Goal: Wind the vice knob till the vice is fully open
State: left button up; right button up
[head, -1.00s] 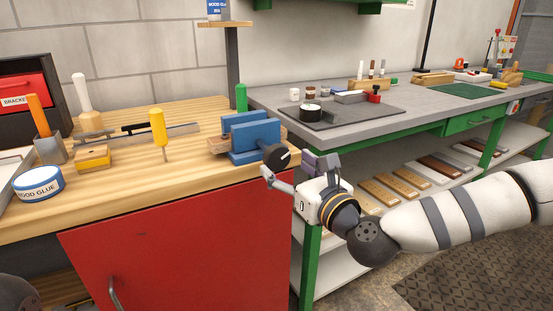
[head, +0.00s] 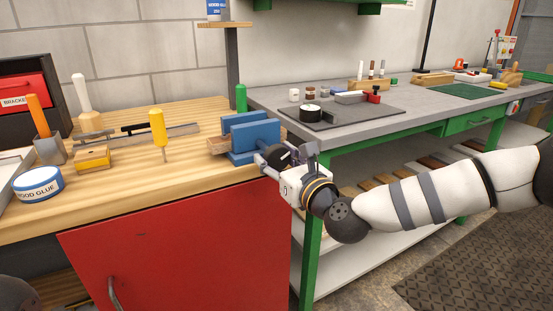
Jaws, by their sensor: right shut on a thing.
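The blue vice (head: 254,138) stands at the right end of the wooden workbench. Its two blue jaws are upright, with a narrow gap showing between them. The dark round vice knob (head: 276,155) faces right, at the bench's edge. My right gripper (head: 285,161) is at the knob, with one finger on its near left side and the other on its far right side, and it is shut on the knob. The fingers and palm hide part of the knob. My left gripper is out of view.
A yellow-handled tool (head: 158,130) stands upright left of the vice, and a green cylinder (head: 241,98) stands behind it. The grey bench (head: 420,105) with a dark mat adjoins at the right.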

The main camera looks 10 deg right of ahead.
jog(key=shift+n, duration=0.3)
jog(key=n, duration=0.5)
jog(key=shift+n, duration=0.4)
jog(key=n, duration=0.4)
jog(key=shift+d+p, duration=0.1)
jog(key=shift+p, duration=0.2)
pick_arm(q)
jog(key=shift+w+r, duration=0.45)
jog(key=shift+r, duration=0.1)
pick_arm(e)
jog(key=shift+n, duration=1.1)
jog(key=o, duration=1.2)
